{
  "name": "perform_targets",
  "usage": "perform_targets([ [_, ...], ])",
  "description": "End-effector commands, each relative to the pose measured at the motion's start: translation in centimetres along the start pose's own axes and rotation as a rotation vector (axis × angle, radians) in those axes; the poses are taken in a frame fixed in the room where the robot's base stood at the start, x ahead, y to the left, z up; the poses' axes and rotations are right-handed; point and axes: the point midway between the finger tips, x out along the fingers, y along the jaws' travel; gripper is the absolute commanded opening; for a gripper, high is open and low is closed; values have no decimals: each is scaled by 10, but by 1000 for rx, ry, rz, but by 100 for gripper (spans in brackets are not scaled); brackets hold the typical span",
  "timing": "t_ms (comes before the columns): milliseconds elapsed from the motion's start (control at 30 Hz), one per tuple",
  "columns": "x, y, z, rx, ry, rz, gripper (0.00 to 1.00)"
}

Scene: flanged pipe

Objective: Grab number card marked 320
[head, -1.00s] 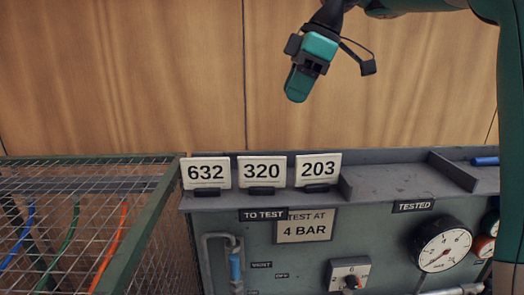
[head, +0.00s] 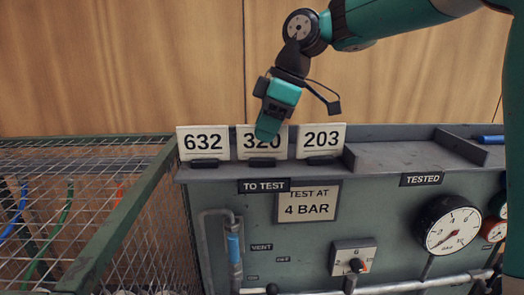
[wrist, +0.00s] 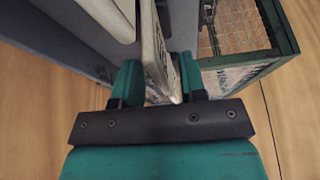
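The card marked 320 (head: 246,144) stands upright in a dark holder on the bench ledge, between card 632 (head: 202,143) and card 203 (head: 321,142). My gripper (head: 267,136) points down at the top of card 320 and covers part of its middle digit. In the wrist view my gripper (wrist: 160,82) is open, with a finger on either side of a pale card (wrist: 154,45) seen nearly edge-on. Its number cannot be read there. I cannot tell whether either finger touches it.
The grey ledge (head: 390,157) has a raised divider at right and a blue object (head: 491,139). A green-framed wire cage (head: 125,225) stands at left. The panel below carries a TEST AT 4 BAR plate (head: 308,202) and a gauge (head: 447,226). A wooden wall is behind.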

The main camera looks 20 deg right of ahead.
Motion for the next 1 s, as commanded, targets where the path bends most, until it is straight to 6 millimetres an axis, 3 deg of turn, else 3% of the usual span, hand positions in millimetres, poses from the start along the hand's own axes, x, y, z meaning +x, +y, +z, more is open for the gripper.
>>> perform_targets([
  [167,19,0,-1,0,0,-1,38],
  [400,21,0,0,-1,1,1,38],
  [567,21,0,0,-1,1,1,2],
  [1000,17,1,-2,0,2,2,0],
])
